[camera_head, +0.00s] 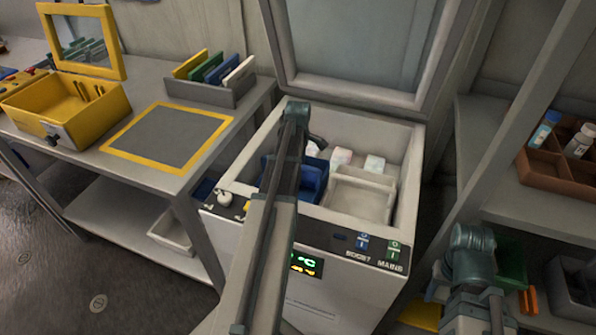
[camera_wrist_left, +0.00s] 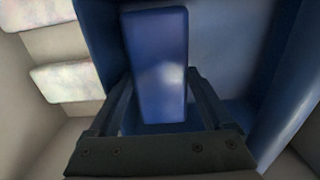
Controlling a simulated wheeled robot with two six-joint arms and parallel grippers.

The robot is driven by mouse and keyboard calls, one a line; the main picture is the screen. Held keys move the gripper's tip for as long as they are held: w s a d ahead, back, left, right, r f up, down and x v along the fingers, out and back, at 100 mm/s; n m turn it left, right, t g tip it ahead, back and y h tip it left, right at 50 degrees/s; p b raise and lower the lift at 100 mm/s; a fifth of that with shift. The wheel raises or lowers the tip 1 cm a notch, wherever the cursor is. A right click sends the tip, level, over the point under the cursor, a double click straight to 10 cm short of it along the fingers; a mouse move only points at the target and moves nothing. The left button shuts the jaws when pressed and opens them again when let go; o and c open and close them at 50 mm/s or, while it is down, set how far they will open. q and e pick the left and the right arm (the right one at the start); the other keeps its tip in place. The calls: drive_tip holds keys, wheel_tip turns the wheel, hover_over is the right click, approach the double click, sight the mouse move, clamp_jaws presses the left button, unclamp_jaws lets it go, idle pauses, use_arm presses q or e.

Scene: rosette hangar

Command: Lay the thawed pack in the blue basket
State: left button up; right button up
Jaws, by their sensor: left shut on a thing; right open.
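A smooth blue pack (camera_wrist_left: 157,50) stands between the two dark fingers of my left gripper (camera_wrist_left: 159,78), which is shut on it. The blue basket (camera_wrist_left: 240,55) surrounds the pack in the left wrist view. Whether the pack touches the basket's floor cannot be told. In the head view the blue basket (camera_head: 313,180) sits at the left inside the open chest, partly hidden by my left arm, and the pack is hidden. My right gripper (camera_head: 470,243) is at the lower right, open and outside the chest; its fingers are hard to make out.
Frosty packs (camera_head: 341,155) and a white basket (camera_head: 362,197) lie right of the blue basket inside the chest (camera_head: 410,150). Its lid (camera_head: 350,45) stands raised. A bench with a yellow-framed mat (camera_head: 170,136) is at left. A shelf with a brown tray (camera_head: 555,190) is at right.

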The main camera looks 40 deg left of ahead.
use_arm(q)
drive_tip(key=shift+f+b, duration=0.6)
drive_tip(key=shift+f, duration=0.05)
drive_tip(key=o, duration=1.5)
drive_tip(key=shift+r, duration=0.1)
wheel_tip(320, 180, up, 13)
drive_tip(key=p, duration=1.3)
drive_tip(key=shift+r, duration=0.1)
